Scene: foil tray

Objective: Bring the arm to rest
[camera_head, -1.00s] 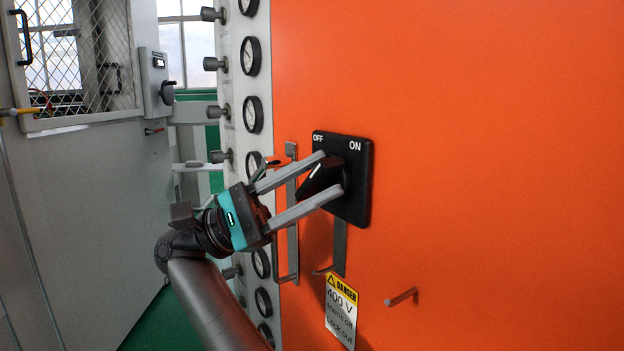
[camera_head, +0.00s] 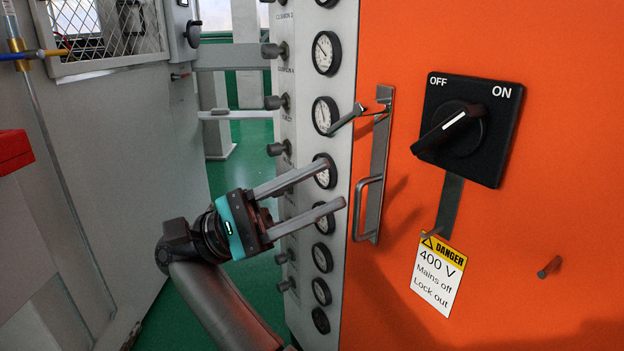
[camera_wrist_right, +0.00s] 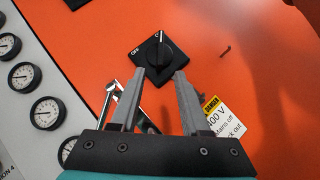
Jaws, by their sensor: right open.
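My right gripper (camera_head: 336,184) is open and empty, its two grey fingers in front of the gauge column, left of the orange cabinet door. In the right wrist view the gripper (camera_wrist_right: 160,78) shows its fingers apart, with nothing between the tips but the view of the cabinet. The black rotary switch (camera_head: 465,130) is on the orange door, well right of the fingers and clear of them. Its knob handle is slanted, its white mark toward the upper right, on the ON side. The switch also shows in the right wrist view (camera_wrist_right: 158,58). My left gripper is not in view.
A metal door handle (camera_head: 370,190) stands out between my fingers and the switch. A danger sign (camera_head: 438,275) and a small peg (camera_head: 549,267) are lower on the door. Gauges (camera_head: 326,53) line the pale panel. A mesh-windowed grey cabinet (camera_head: 105,130) stands left, with open green floor between.

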